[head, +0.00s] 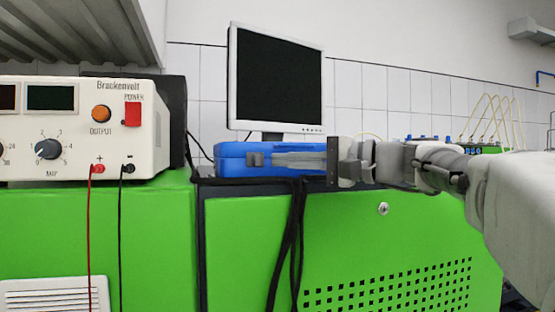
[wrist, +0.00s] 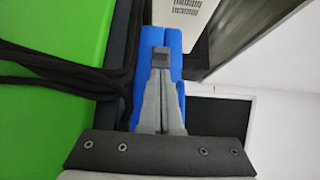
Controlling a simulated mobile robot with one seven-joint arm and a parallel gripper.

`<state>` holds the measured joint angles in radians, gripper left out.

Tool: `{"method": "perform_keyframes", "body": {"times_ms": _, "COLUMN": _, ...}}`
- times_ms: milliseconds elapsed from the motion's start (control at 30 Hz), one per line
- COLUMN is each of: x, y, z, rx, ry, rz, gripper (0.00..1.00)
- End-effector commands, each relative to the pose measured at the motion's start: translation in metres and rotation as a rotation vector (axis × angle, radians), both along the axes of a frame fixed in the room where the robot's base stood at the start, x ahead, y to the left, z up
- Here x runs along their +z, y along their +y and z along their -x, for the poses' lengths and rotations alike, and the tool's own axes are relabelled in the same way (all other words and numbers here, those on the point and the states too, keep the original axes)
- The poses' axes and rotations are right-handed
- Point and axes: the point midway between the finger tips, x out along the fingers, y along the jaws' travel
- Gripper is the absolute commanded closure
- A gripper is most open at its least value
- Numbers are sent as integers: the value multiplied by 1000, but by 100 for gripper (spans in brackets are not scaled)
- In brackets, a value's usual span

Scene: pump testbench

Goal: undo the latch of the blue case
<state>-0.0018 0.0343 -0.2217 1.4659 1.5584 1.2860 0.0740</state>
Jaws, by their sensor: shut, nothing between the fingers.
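The blue case (head: 228,161) lies flat on the green cabinet, in front of the monitor. Its grey latch (head: 254,159) is on the front face, left of my fingertips. My gripper (head: 276,160) reaches in from the right along the case front, fingers together with nothing between them. In the wrist view the blue case (wrist: 177,68) runs up the middle and the dark grey latch (wrist: 160,56) sits just beyond my fingertips (wrist: 159,72). I cannot tell whether the tips touch the latch, nor clearly see its position. The fingers hide part of the case front.
A monitor (head: 275,80) stands behind the case. A Brackenvolt power supply (head: 75,130) stands at the left. Black cables (head: 292,235) hang over the cabinet front (head: 400,230), below the case. The space in front of the cabinet looks clear.

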Motion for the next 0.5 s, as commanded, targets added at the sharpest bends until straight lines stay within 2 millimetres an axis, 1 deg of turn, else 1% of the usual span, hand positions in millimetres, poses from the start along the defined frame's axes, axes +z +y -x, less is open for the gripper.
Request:
{"method": "perform_keyframes", "body": {"times_ms": 33, "x": 0, "y": 6, "z": 2, "rx": 2, "ry": 1, "rz": 0, "gripper": 100}}
{"method": "perform_keyframes", "body": {"times_ms": 133, "x": 0, "y": 12, "z": 4, "rx": 0, "ry": 0, "rz": 0, "gripper": 100}}
{"method": "perform_keyframes", "body": {"times_ms": 500, "x": -1, "y": 14, "z": 4, "rx": -1, "ry": 0, "rz": 1, "gripper": 100}}
